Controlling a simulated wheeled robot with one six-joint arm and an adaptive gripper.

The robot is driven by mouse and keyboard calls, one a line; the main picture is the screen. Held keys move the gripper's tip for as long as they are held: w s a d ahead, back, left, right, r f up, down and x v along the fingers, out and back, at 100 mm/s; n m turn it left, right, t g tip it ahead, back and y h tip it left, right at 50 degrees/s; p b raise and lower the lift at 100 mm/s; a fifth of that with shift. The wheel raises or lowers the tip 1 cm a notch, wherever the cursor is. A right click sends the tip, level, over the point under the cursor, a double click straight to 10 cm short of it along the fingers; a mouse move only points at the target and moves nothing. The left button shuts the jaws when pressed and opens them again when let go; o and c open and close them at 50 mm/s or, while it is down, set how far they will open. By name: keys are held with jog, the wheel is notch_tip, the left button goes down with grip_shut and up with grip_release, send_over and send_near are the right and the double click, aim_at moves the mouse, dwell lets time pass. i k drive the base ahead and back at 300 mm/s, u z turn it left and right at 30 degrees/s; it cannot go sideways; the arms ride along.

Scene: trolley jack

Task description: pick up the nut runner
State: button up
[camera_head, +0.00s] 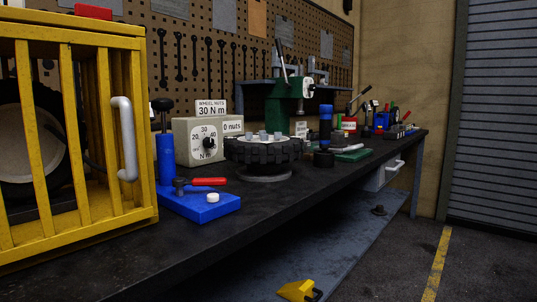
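No tool in the head view is labelled as the nut runner, so I cannot tell for certain which one it is. An upright blue and black cylindrical tool (325,126) stands on the bench right of the wheel and may be it. A black tyre-like wheel (264,153) lies flat on a low round stand, with several grey nuts on top. My gripper is not in view.
A yellow barred cage (69,150) with a pale handle fills the left. A blue device (203,204) with a red lever sits near the bench edge (260,220). A green press (285,100) stands behind the wheel. A yellow wedge (298,290) lies below. Floor at right is open.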

aim_at(326, 111)
jog(key=z, duration=0.3)
jog(key=k, duration=0.45)
jog(key=z, duration=1.15)
jog(key=i, duration=1.25)
jog(key=u, duration=0.55)
